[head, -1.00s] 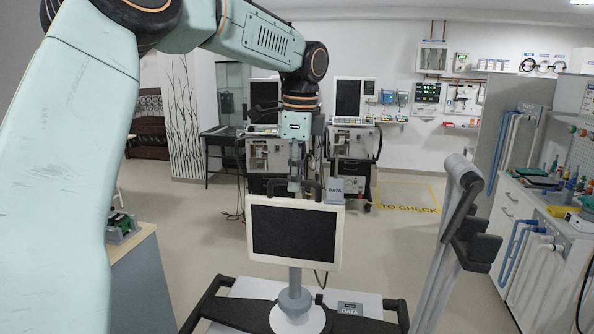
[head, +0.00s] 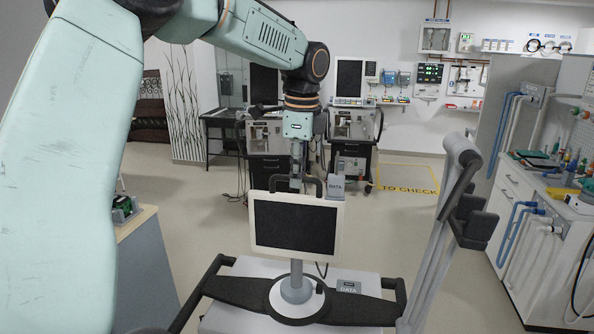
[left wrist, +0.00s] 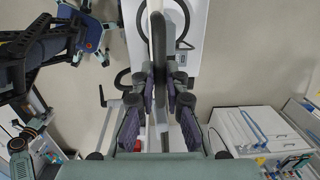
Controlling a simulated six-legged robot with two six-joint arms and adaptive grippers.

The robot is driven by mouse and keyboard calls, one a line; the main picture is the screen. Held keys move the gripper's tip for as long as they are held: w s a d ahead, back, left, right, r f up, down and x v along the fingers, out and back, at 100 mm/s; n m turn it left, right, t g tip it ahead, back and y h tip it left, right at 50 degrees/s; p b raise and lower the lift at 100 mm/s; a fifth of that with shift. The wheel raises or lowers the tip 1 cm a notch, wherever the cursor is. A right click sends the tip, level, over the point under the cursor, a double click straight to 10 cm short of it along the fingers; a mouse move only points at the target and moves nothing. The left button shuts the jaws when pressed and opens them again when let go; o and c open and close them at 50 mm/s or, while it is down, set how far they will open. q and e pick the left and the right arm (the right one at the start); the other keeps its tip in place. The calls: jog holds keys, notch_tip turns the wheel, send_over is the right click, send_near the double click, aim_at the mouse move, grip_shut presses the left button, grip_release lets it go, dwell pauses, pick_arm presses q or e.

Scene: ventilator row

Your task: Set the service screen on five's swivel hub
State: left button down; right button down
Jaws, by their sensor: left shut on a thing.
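The service screen (head: 296,226) is a white-framed panel with a dark face and a dark loop handle on top. My left gripper (head: 297,183) is shut on that handle from above and holds the screen upright. In the left wrist view, my left gripper's fingers (left wrist: 162,92) close around the middle, with the screen roughly edge-on. A grey stem below the screen meets the round grey swivel hub (head: 296,296) on the pale trolley top (head: 240,268). I cannot tell whether the screen is seated or still apart from the hub. My right gripper is out of view.
A grey jointed support arm with black pads (head: 474,222) rises right of the screen. A black handle bar (head: 203,285) surrounds the trolley. Two other ventilators (head: 352,125) stand behind. A bench with blue hoses (head: 520,225) is at right, a cabinet (head: 147,265) at left.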

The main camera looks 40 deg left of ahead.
pick_arm(q)
jog(key=shift+s+a+r+b, duration=0.1)
jog(key=shift+s+a+b, duration=0.05)
jog(key=shift+b, duration=0.2)
jog(key=shift+t+b, duration=0.3)
jog(key=shift+b, duration=0.15)
jog(key=shift+s, duration=0.1)
dwell(0.6)
jog(key=shift+f, duration=0.6)
jog(key=shift+f+b, duration=0.5)
jog(key=shift+f, duration=0.15)
dwell(0.4)
dwell(0.7)
